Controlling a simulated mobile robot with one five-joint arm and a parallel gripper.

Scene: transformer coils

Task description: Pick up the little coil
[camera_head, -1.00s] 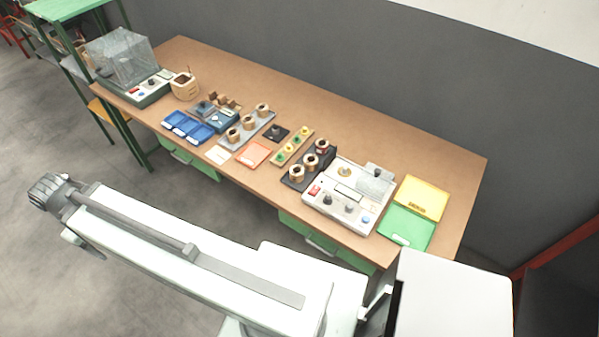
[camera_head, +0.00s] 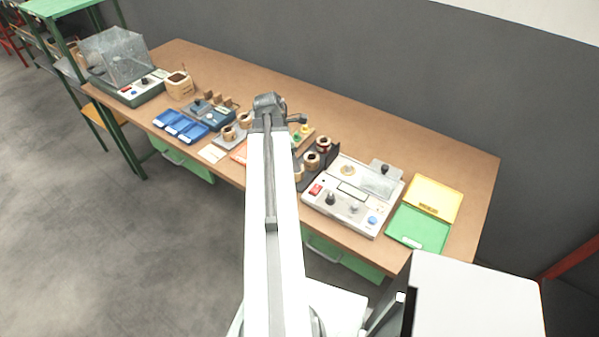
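Several coils stand on the wooden bench (camera_head: 420,150). Copper-coloured coils are on a grey rack left of my arm, one coil (camera_head: 228,133) at its near end. More stand on a dark rack to the right, one coil (camera_head: 311,160) in its middle. Small yellow and green coils (camera_head: 304,131) show on a wooden strip just right of my arm's end. Which one is the little coil I cannot tell for sure. My gripper (camera_head: 298,118) is at the arm's end over the bench's middle. Its fingers are too small to read. My arm hides parts of both racks and the strip.
A grey test unit (camera_head: 352,190) and yellow (camera_head: 433,196) and green (camera_head: 418,229) trays lie to the right. Blue bins (camera_head: 181,127), a wooden pot (camera_head: 180,86) and a clear-covered machine (camera_head: 117,56) are to the left. The bench's back strip is clear.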

